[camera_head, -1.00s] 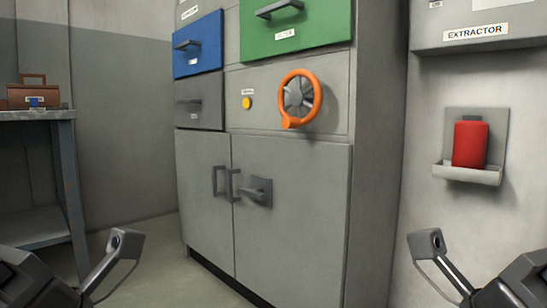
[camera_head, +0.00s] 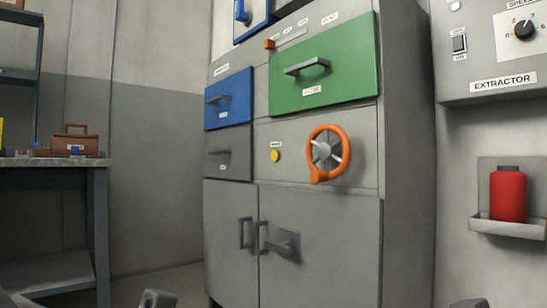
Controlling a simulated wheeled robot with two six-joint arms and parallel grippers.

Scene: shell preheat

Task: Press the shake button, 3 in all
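A small round yellow button (camera_head: 275,156) sits on the grey cabinet's front panel, below a small white label too small to read surely. It is left of the orange handwheel (camera_head: 327,153). Nothing touches or covers the button. Only the tips of dark grey parts of my arms show at the bottom edge, one left of centre and one at the right. The fingers of both grippers are out of the picture, well below the button.
The grey cabinet (camera_head: 230,225) has a green drawer (camera_head: 345,83) and a blue drawer (camera_head: 235,88) above, and handled doors below. At the right are an extractor panel (camera_head: 480,60) and a red canister (camera_head: 508,195) on a holder. A workbench (camera_head: 50,162) stands left.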

